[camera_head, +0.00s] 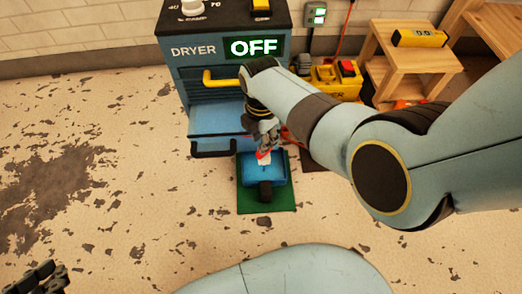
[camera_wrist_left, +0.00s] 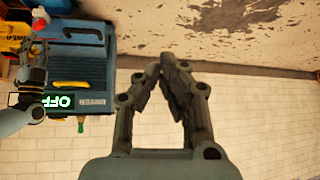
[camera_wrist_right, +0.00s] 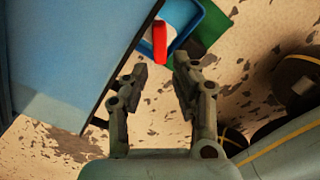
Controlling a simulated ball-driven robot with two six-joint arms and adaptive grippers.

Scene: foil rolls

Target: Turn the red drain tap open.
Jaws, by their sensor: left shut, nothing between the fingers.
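The red drain tap shows as a bright red lever (camera_wrist_right: 160,40) in the right wrist view, above the blue tray (camera_wrist_right: 194,28). In the head view a small part of the red tap (camera_head: 261,154) shows below my right gripper, over the blue tray (camera_head: 250,171) in front of the dryer (camera_head: 207,112). My right gripper (camera_wrist_right: 160,76) is open, its fingertips close to the lever with nothing between them. I cannot tell whether they touch it. My left gripper (camera_head: 40,282) is shut and empty, far from the tap; its closed fingertips show in the left wrist view (camera_wrist_left: 168,65).
The tray stands on a green mat (camera_head: 269,205). The dryer has a yellow handle (camera_head: 221,79), a lower dark handle (camera_head: 214,149) and an OFF display (camera_head: 254,48). A wooden stool (camera_head: 411,58) and a yellow box (camera_head: 335,82) stand right. The left floor is clear.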

